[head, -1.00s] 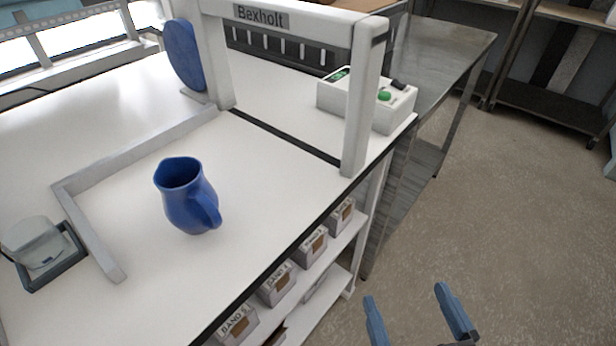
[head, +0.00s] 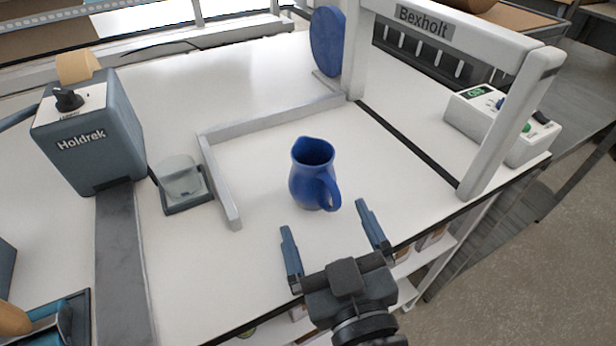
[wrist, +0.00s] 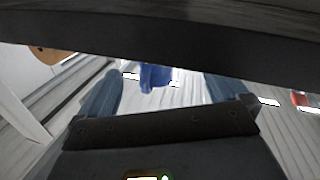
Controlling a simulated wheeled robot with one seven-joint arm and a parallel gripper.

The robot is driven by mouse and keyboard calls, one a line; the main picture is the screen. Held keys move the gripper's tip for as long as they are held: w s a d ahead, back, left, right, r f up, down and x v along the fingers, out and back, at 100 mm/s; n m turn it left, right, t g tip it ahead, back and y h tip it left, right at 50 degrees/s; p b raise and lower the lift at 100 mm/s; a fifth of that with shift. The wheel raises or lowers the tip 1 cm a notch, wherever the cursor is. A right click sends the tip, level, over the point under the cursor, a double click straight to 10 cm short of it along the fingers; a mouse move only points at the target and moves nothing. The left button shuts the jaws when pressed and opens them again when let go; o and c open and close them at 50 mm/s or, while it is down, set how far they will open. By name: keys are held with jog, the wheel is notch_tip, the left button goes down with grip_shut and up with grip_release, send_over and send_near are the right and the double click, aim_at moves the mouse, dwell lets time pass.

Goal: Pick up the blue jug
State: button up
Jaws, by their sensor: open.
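The blue jug (head: 311,180) stands upright on the white worktop, its handle toward the front right. My gripper (head: 332,232) is open and empty, in front of the jug near the worktop's front edge. Its two blue-grey fingers point toward the jug and are apart from it. In the wrist view, part of the jug (wrist: 155,77) shows between the fingers (wrist: 160,92); a dark band across the picture hides the rest.
A low grey L-shaped rail (head: 222,180) lies left of and behind the jug. The Holdrek machine (head: 90,135) and a small clear-topped device (head: 182,184) stand further left. The Bexholt frame (head: 510,115) and a white control box (head: 475,115) are at right.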

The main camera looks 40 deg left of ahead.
aim_at(319, 197)
jog(key=p+x, duration=0.2)
jog(key=x, duration=0.5)
jog(key=shift+w+d+f, duration=0.1)
jog(key=shift+w, duration=0.05)
jog(key=c, duration=1.2)
jog(key=shift+c, duration=0.4)
jog(key=shift+d, duration=0.15)
